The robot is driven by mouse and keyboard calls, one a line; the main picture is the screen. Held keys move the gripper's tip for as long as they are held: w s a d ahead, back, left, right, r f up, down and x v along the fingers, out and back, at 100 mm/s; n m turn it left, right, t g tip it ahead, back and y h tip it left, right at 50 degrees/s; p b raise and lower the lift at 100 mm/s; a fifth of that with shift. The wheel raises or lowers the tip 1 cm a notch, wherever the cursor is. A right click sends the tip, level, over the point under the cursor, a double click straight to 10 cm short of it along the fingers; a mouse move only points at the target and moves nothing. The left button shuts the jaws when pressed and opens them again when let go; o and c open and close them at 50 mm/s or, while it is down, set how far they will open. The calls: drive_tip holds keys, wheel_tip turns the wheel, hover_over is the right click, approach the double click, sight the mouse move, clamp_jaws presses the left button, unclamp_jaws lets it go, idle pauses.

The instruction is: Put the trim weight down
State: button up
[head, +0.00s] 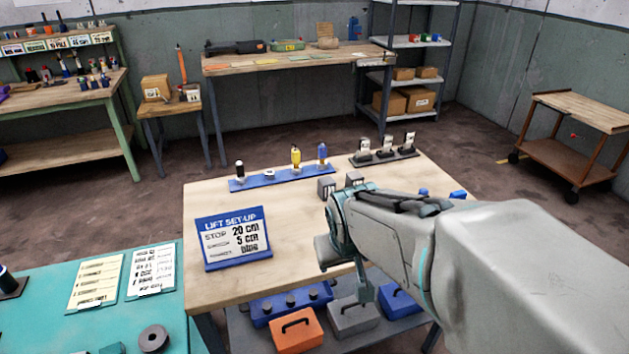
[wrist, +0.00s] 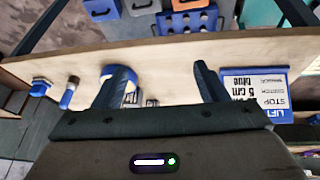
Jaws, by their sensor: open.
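My gripper (wrist: 162,72) is open over the wooden table (head: 205,285), with its two dark fingers spread in the wrist view. In the head view my arm hides much of the table's right side. I cannot tell for certain which thing is the trim weight. Two small grey blocks (head: 326,187) with pale labels stand at mid-table, just beyond my gripper. A blue curved piece (wrist: 106,70) shows by the left finger in the wrist view; whether they touch is unclear. Nothing is clearly held between the fingers.
A blue "LIFT SET-UP" sign (head: 234,239) stands at the table's front left. A blue rack (head: 282,178) with several parts lies at the back, beside a dark stand (head: 384,157). Toolboxes, one orange (head: 296,332), sit below. The table's left middle is clear.

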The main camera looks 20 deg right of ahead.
drive_tip(key=w+d+f+n+t+y+p, duration=0.1)
drive_tip(key=w+d+f+t+p, duration=0.15)
drive_tip(key=w+d+t, duration=0.35)
drive_tip(key=w+d+f+t+y+p, duration=0.1)
drive_tip(key=w+d+f+t+p, duration=0.15)
drive_tip(key=w+d, duration=0.65)
drive_tip(key=shift+t, duration=0.45)
drive_tip(key=x, duration=0.2)
drive_tip(key=p+x, duration=0.1)
drive_tip(key=x, duration=0.2)
drive_tip(key=r+x, duration=0.1)
drive_tip(key=x, duration=0.1)
drive_tip(key=shift+w+a+f, duration=0.15)
drive_tip(key=shift+w, duration=0.3)
drive_tip(key=shift+s+f+p+x, duration=0.15)
drive_tip(key=shift+p+x, duration=0.25)
drive_tip(key=shift+x, duration=0.55)
drive_tip(key=shift+f+p+x, duration=0.2)
drive_tip(key=shift+p+x, duration=0.25)
drive_tip(key=shift+x, duration=0.5)
drive_tip(key=shift+s+f+p+x, duration=0.15)
drive_tip(key=shift+p+x, duration=0.25)
drive_tip(key=shift+x, duration=0.55)
drive_tip(key=shift+w+a, duration=0.1)
drive_tip(key=shift+a, duration=0.05)
clamp_jaws()
drive_tip(key=shift+r, duration=0.1)
